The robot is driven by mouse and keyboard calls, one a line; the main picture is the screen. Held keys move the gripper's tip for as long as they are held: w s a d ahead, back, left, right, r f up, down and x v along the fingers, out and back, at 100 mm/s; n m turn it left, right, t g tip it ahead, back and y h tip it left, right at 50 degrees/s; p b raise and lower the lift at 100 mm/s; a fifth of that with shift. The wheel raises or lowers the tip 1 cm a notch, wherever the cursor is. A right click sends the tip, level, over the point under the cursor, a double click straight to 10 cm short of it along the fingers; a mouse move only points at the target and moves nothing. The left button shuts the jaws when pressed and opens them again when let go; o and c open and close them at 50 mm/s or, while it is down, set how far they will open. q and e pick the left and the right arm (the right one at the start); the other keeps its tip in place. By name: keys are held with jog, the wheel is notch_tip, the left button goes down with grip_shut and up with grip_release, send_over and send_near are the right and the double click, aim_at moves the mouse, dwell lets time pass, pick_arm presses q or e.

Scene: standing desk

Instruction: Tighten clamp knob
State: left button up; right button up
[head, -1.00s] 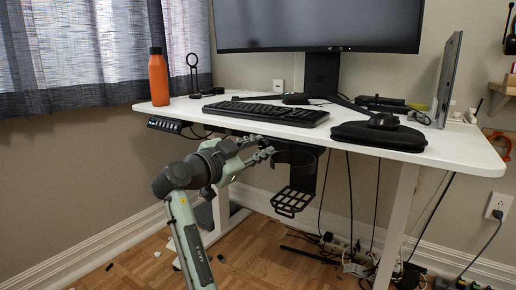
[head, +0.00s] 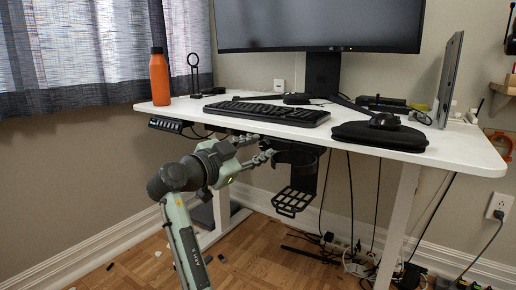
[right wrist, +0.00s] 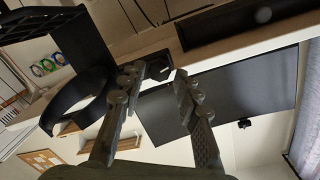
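A black cup holder (head: 292,182) with a ring and a lower grid basket hangs under the front edge of the white desk. It also shows in the right wrist view (right wrist: 75,105), at the left. A small black clamp part (right wrist: 158,66) under the desk edge lies near my right fingertips; I cannot clearly make out its knob. My right gripper (head: 266,149) is just left of the holder, below the desk edge. In the right wrist view, its fingers (right wrist: 157,80) are apart, with the clamp part just beyond the gap. My left gripper is not in view.
The white desk (head: 455,150) carries a keyboard (head: 268,112), an orange bottle (head: 159,78), a monitor (head: 320,22) and a black case (head: 378,134). A control panel (head: 165,124) sits under its left edge. Cables hang below. Space left of my arm is clear.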

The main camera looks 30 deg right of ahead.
jog(key=v, duration=1.1)
jog(key=shift+a, duration=0.1)
